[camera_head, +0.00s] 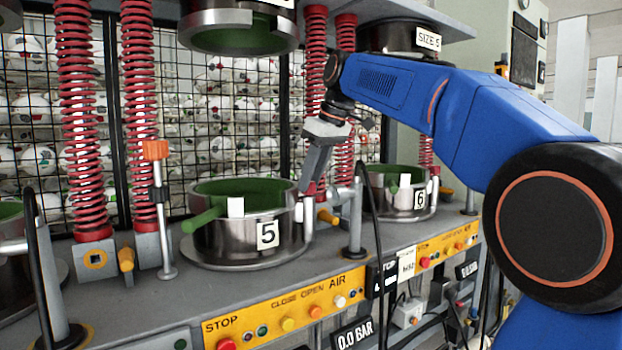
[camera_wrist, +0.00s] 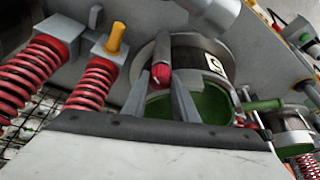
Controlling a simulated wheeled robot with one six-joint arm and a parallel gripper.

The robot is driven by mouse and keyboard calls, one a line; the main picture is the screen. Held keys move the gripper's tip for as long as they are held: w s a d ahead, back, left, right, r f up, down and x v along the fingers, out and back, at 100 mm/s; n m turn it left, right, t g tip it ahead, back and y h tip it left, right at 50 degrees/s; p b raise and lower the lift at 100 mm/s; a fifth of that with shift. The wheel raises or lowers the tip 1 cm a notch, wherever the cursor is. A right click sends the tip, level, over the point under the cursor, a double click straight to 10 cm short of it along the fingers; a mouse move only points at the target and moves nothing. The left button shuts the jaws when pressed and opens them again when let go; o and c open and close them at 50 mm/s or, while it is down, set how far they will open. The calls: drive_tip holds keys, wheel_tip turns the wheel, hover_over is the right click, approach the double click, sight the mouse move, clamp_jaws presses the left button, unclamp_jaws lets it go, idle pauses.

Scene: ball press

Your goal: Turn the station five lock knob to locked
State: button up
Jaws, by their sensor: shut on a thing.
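The station five mould (camera_head: 243,243) is a round steel bowl with a green inside and a "5" label. My gripper (camera_head: 306,188) reaches down at its right rim. In the wrist view, my gripper (camera_wrist: 161,92) has both fingers around a dark red knob (camera_wrist: 161,74) beside the steel ring (camera_wrist: 188,42), apparently of station five. The fingers are shut on it. In the head view the knob is hidden behind the fingers, and I cannot read its locked or unlocked mark.
A yellow knob (camera_head: 327,217) stands right of station five, another (camera_head: 126,259) to its left. The station six mould (camera_head: 402,205), red springs (camera_head: 77,130) and an orange-topped post (camera_head: 157,200) stand close by. A yellow button panel (camera_head: 285,315) runs along the front.

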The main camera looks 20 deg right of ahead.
drive_tip(key=o, duration=1.1)
drive_tip(key=shift+c, duration=0.2)
drive_tip(key=shift+r, duration=0.1)
drive_tip(key=v, duration=1.7)
drive_tip(key=shift+s, duration=0.15)
